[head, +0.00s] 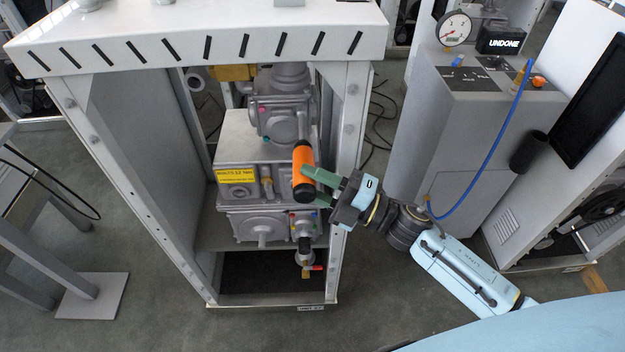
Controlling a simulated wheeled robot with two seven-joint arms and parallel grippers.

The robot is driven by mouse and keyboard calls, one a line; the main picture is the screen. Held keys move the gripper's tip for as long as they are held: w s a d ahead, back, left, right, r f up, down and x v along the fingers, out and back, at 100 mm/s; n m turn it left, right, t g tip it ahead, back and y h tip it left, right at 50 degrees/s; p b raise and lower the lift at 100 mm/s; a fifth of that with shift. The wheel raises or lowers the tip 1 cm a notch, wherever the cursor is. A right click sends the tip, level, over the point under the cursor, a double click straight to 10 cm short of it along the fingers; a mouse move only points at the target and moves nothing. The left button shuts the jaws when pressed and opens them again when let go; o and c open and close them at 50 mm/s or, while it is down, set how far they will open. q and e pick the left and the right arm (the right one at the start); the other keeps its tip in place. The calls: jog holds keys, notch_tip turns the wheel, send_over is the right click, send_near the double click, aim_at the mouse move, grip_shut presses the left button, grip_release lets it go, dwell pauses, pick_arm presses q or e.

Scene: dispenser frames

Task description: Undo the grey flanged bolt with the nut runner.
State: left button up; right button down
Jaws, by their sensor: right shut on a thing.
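The nut runner (303,165), an orange cylinder with black ends, is in front of the grey pump unit (235,150) inside the white frame. My right gripper (314,184), with green fingers, comes from the right and is shut on the nut runner. The tool stands nearly upright in the picture, its lower black end over the unit's front. I cannot pick out the grey flanged bolt; the tool and fingers may hide it. I cannot tell whether the tool touches a bolt. Small coloured bolt heads (293,216) show just below the tool. My left gripper is not in view.
A grey cabinet (440,120) at right carries a gauge (454,28), a black sign reading UNDONE (503,41), a blue hose (490,150) and a black cup (528,152).

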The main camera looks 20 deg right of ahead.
jog(key=s+a+p, duration=0.2)
jog(key=s, duration=0.4)
jog(key=shift+s, duration=0.3)
dwell(0.4)
